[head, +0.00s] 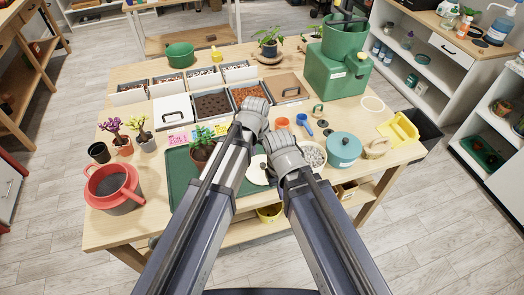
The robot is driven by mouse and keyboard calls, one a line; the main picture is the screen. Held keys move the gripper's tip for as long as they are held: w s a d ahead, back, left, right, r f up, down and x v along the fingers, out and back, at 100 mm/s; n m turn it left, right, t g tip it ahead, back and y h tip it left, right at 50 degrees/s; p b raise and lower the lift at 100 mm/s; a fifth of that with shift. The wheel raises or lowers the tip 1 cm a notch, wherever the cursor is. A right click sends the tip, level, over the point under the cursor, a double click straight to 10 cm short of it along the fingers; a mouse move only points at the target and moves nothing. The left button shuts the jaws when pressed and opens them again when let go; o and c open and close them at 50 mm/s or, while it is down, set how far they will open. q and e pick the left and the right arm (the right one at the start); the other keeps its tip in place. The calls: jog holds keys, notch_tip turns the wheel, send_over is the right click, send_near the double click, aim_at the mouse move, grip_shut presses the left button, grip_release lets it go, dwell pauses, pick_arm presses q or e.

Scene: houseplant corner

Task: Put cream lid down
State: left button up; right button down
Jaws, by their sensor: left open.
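A cream lid (258,174) shows on or just above the green mat (179,190). It is partly hidden between my two forearms. My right gripper (281,150) is right beside the lid, with its back to the camera. Its fingers are hidden, so I cannot tell whether it holds the lid. My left gripper (252,113) is higher in the picture, open, in front of the trays of soil and orange granules. A white-rimmed container of pale pebbles (314,157) stands just right of my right gripper.
A potted seedling (202,148) stands on the mat. A teal lidded pot (344,148), a blue scoop (305,123) and a yellow dustpan (402,130) are to the right. A red pot (114,190) stands at the left corner. A green machine (338,70) is at the back.

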pick_arm(q)
jog(key=r+p, duration=0.2)
jog(key=r, duration=0.1)
jog(key=r+p, duration=0.2)
jog(key=shift+s+a+r, duration=0.15)
jog(key=shift+s+r, duration=0.05)
jog(key=shift+s, duration=0.15)
jog(key=s+a+g+y, duration=0.1)
jog(key=s+a, duration=0.1)
jog(key=s, duration=0.5)
jog(key=s+a+n+g+y, duration=0.1)
jog(key=s+a, duration=0.2)
jog(key=s, duration=0.5)
jog(key=shift+n, duration=0.3)
jog(key=shift+w+f, duration=0.1)
